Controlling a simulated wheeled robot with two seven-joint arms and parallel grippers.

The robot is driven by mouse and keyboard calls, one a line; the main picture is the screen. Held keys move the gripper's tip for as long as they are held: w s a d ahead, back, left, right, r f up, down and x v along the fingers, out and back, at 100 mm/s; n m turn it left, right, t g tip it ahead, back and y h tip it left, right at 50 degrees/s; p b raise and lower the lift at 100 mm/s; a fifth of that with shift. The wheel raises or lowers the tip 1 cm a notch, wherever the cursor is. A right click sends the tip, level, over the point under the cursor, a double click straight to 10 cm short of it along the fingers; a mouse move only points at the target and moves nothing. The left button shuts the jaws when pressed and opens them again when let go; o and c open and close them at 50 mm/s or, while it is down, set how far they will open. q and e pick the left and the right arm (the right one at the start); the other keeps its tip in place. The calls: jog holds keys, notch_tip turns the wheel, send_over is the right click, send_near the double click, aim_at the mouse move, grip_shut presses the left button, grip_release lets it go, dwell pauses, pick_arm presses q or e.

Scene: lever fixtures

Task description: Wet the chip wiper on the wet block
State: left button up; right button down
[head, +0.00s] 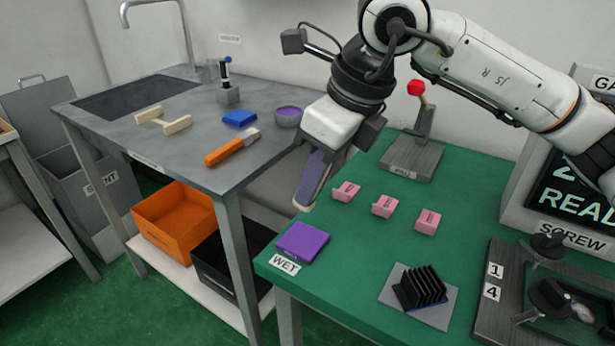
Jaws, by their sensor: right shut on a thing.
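My right gripper (325,149) reaches down from the top and is shut on a chip wiper (314,181). The wiper is a long purple-grey piece with a pale tan end, and it points down and slightly left. The wet block (302,241) is a flat purple block at the left front corner of the green table, with a "WET" label (285,265) in front of it. The wiper's tip shows just above and behind the block in the picture, seemingly apart from it. My left gripper is out of view.
Several pink blocks (382,206) stand right of the wet block. A black finned part (420,287) sits on a grey plate at the front. A red-knobbed lever (417,115) stands behind. A grey sink bench (160,145) holds an orange-handled brush (225,151) at left.

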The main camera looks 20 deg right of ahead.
jog(key=shift+f+b, duration=0.65)
jog(key=shift+f, duration=0.25)
notch_tip(320, 180, down, 4)
jog(key=b, duration=0.2)
jog(key=shift+b, duration=0.3)
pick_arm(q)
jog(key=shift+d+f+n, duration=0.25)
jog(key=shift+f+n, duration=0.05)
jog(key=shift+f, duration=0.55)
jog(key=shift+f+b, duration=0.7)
pick_arm(e)
jog(key=shift+f, duration=0.7)
